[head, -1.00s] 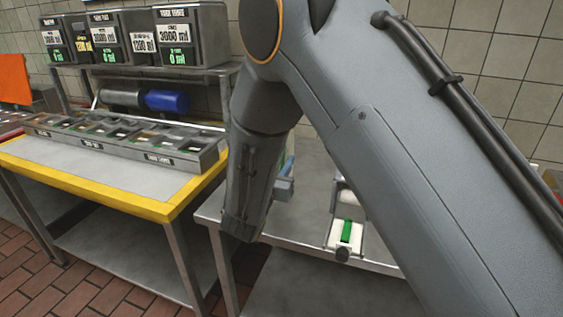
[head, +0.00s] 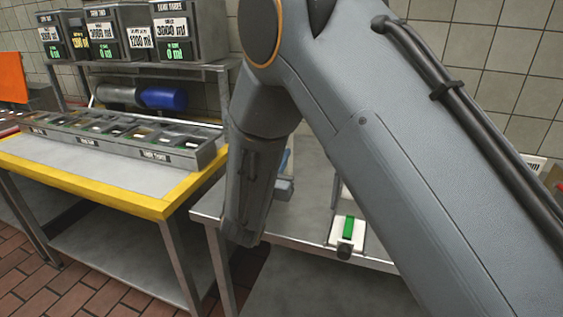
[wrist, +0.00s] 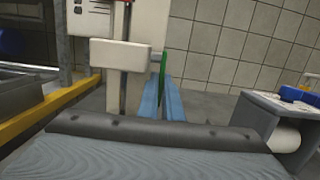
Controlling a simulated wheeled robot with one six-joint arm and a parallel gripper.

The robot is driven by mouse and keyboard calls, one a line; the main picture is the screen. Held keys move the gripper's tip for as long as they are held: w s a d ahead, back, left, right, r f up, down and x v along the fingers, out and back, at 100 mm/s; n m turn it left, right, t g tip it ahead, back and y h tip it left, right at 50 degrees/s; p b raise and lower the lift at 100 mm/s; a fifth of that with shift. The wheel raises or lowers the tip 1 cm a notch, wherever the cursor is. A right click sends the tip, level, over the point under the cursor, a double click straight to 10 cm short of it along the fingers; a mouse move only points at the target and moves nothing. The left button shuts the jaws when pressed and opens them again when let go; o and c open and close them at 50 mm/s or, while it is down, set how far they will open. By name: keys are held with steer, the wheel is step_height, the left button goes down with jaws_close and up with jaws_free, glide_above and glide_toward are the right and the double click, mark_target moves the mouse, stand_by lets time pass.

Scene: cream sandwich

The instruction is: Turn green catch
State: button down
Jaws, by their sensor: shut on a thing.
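A thin upright green catch (wrist: 162,69) shows at the right edge of a white machine (wrist: 120,54) in the wrist view. The two blue fingers of my gripper (wrist: 161,92) reach up to it and are shut on its lower part. In the head view my arm hides the catch and most of the gripper. Only a small blue part of the gripper (head: 284,187) shows beside the forearm there.
A white unit with a green block (head: 348,228) and black knob stands at the right table's front edge. A grey device with blue parts (wrist: 298,95) and a white roll is right of my gripper. A yellow-edged table (head: 178,212) with bins stands left.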

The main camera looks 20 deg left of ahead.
steer(key=c, duration=1.9)
jaws_free()
steer(key=shift+c, duration=0.2)
steer(key=s+f+b, duration=0.1)
steer(key=s, duration=0.6)
steer(key=shift+s+a+b, duration=0.3)
steer(key=shift+s+b, duration=0.1)
